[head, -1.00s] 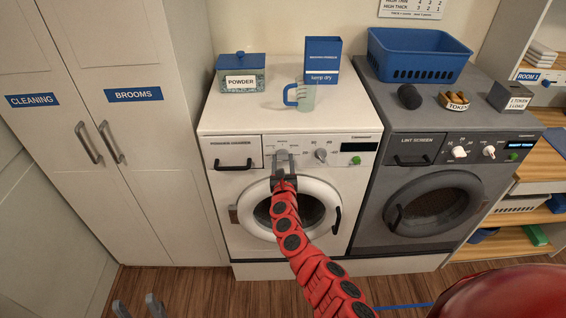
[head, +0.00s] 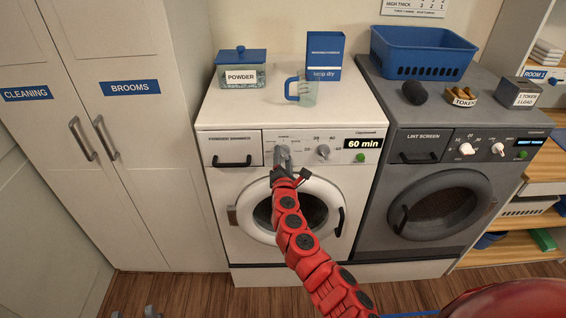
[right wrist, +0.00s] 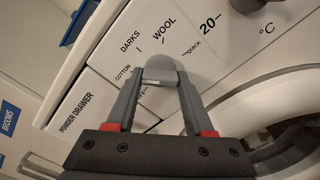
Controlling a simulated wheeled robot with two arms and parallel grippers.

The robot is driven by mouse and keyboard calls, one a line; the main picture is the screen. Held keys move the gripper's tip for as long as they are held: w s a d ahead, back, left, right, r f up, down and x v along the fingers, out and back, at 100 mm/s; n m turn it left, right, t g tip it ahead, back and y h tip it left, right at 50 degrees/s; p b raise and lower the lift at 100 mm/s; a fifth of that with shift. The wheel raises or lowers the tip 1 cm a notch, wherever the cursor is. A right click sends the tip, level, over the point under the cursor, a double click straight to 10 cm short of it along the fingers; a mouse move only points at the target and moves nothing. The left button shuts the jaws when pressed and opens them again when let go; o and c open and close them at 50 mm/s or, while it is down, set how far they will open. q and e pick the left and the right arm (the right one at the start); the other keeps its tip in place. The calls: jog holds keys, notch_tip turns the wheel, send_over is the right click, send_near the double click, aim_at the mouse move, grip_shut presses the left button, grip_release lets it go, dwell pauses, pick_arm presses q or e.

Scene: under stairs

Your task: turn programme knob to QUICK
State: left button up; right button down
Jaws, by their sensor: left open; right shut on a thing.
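The grey programme knob (head: 284,151) is on the white washer's panel. In the right wrist view the knob (right wrist: 160,68) sits between the fingers of my right gripper (right wrist: 160,78), which is shut on it. Labels COTTON, DARKS, WOOL and QUICK (right wrist: 195,51) ring the knob. QUICK is to its upper right. I cannot tell for sure which label the knob points to; the fingers hide part of it. The washer display (head: 364,143) reads 60 min. My left gripper (head: 134,312) is open and empty at the bottom left edge, only its tips showing.
A second knob (head: 323,152) and a green button (head: 360,157) are right of the programme knob. The powder drawer (head: 232,149) is to its left. A jug (head: 306,91) and powder box (head: 241,70) stand on top. A grey dryer (head: 440,190) stands to the right.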

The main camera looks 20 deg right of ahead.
jog(key=m+b, duration=0.2)
jog(key=m, duration=0.1)
jog(key=shift+f+m+b, duration=0.1)
jog(key=shift+m+b, duration=0.25)
jog(key=shift+m, duration=0.05)
jog(key=m+b, duration=0.3)
jog(key=shift+m, duration=0.3)
jog(key=m+b, duration=0.9)
jog(key=b, duration=0.1)
jog(key=shift+f, duration=0.1)
jog(key=m+b, duration=0.4)
jog(key=b, duration=0.1)
jog(key=m+b, duration=0.4)
jog(key=b, duration=0.1)
jog(key=shift+d+r, duration=0.15)
jog(key=shift+r, duration=0.05)
jog(key=shift+m+b, duration=1)
jog(key=shift+m, duration=0.1)
jog(key=shift+r+m+b, duration=0.15)
jog(key=shift+m+b, duration=0.35)
jog(key=shift+m, duration=0.2)
